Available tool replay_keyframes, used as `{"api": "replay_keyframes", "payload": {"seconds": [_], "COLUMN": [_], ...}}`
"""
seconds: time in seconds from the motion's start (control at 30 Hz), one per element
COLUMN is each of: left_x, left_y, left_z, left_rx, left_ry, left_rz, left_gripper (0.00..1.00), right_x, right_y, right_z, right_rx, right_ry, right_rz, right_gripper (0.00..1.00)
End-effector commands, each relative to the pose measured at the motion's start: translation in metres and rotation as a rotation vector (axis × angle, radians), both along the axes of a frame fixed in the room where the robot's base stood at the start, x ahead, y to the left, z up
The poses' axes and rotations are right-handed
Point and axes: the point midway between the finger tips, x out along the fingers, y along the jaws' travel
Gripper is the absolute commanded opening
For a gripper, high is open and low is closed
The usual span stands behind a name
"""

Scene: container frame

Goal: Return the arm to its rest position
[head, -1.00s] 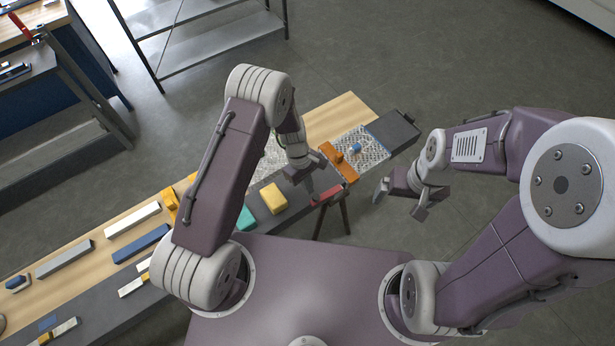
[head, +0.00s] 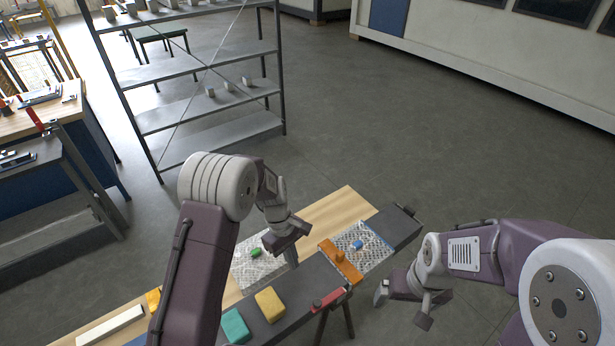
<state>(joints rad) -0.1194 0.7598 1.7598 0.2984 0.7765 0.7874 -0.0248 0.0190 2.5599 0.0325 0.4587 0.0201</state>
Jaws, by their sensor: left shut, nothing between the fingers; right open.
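My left gripper (head: 290,245) is shut and empty. It hangs above the workbench (head: 300,280), over the dark strip, between the left mesh mat and the orange block. My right gripper (head: 402,302) is open and empty, off the right side of the bench over the floor. Both arms are bent at the elbow; the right arm stays low at the right edge of the head view.
On the bench are a yellow block (head: 270,304), a teal block (head: 235,326), an orange block (head: 340,263), a red-handled tool (head: 329,299) and a mesh mat (head: 367,250). A metal shelf (head: 200,78) stands behind. Floor on the right is clear.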

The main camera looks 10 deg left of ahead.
Motion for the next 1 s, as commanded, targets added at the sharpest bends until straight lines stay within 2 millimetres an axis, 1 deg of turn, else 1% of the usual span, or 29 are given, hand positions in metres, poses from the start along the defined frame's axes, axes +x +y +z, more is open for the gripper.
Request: {"api": "replay_keyframes", "payload": {"seconds": [0.07,0.1,0.17,0.2,0.27,0.3,0.37,0.4,0.47,0.5,0.57,0.6,0.67,0.7,0.8,1.0], "left_x": [0.000,0.000,0.010,0.017,0.013,0.003,-0.017,-0.032,-0.058,-0.076,-0.100,-0.115,-0.132,-0.136,-0.129,-0.129], "left_y": [0.000,0.001,0.003,0.005,0.012,0.020,0.033,0.043,0.056,0.064,0.073,0.077,0.082,0.083,0.084,0.084], "left_z": [-0.001,-0.005,-0.004,0.002,0.009,0.012,0.014,0.013,0.009,0.005,-0.001,-0.003,-0.010,-0.013,-0.013,-0.013], "left_rx": [0.000,0.000,-0.004,-0.009,-0.007,0.003,0.026,0.043,0.073,0.092,0.115,0.125,0.131,0.133,0.140,0.138], "left_ry": [0.000,-0.002,-0.039,-0.077,-0.116,-0.142,-0.187,-0.220,-0.262,-0.286,-0.308,-0.311,-0.302,-0.303,-0.332,-0.334], "left_rz": [0.000,0.002,0.011,0.018,0.026,0.022,-0.027,-0.084,-0.199,-0.293,-0.433,-0.533,-0.674,-0.745,-0.845,-0.867], "left_gripper": [0.00,0.00,0.00,0.00,0.00,0.00,0.00,0.00,0.00,0.00,0.00,0.00,0.00,0.00,0.00,0.00], "right_x": [0.000,0.000,0.000,0.000,0.000,0.000,0.000,-0.001,-0.001,-0.001,-0.001,-0.001,-0.001,0.000,0.000,0.000], "right_y": [0.000,0.000,0.000,0.000,0.000,0.000,0.000,0.000,0.000,0.000,0.000,0.000,0.000,0.000,0.000,0.000], "right_z": [-0.001,-0.005,-0.019,-0.029,-0.047,-0.060,-0.077,-0.086,-0.098,-0.103,-0.105,-0.102,-0.099,-0.098,-0.098,-0.098], "right_rx": [0.000,0.000,0.000,0.000,0.000,0.000,0.000,0.000,0.000,0.000,0.000,0.000,0.000,0.000,0.000,0.000], "right_ry": [0.000,0.000,0.000,0.000,0.000,0.001,0.001,0.001,0.001,0.001,0.001,0.001,0.000,0.000,0.000,0.000], "right_rz": [0.000,0.000,0.000,0.000,0.000,0.000,0.000,0.000,0.000,0.000,0.000,0.000,0.000,0.000,0.000,0.000], "right_gripper": [0.93,0.93,0.93,0.93,0.93,0.93,0.93,0.93,0.93,0.93,0.93,0.93,0.93,0.93,0.93,0.93]}}
